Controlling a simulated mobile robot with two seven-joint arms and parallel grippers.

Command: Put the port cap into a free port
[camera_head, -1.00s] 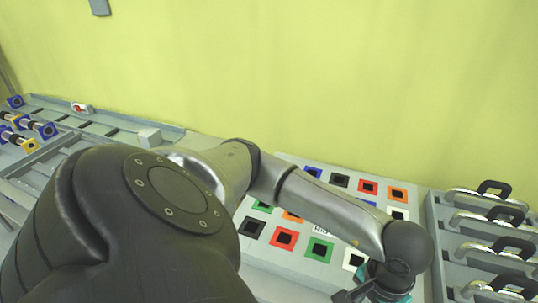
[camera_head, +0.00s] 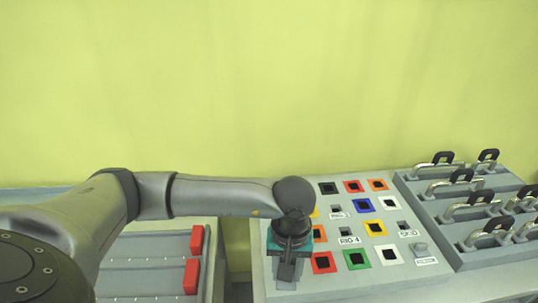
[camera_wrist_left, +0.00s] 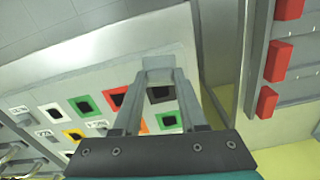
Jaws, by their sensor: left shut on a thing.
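My left gripper (camera_head: 288,262) hangs over the front left part of the grey port panel (camera_head: 410,278) in the head view. In the left wrist view its two fingers (camera_wrist_left: 158,78) are shut on a small light-grey block, the port cap (camera_wrist_left: 158,64). The panel carries rows of square ports with coloured frames and dark centres, such as a red port (camera_head: 323,262), a green port (camera_head: 357,259) and a blue port (camera_head: 363,205). The gripper and forearm hide some ports at the left. I cannot tell whether the cap touches the panel. My right gripper is not in view.
A rack with black-handled metal pieces (camera_head: 475,205) stands right of the panel. To the left, across a gap, is a grey unit with red blocks (camera_head: 197,240). Small labelled fittings and a grey knob (camera_head: 420,248) sit among the ports. A yellow-green wall is behind.

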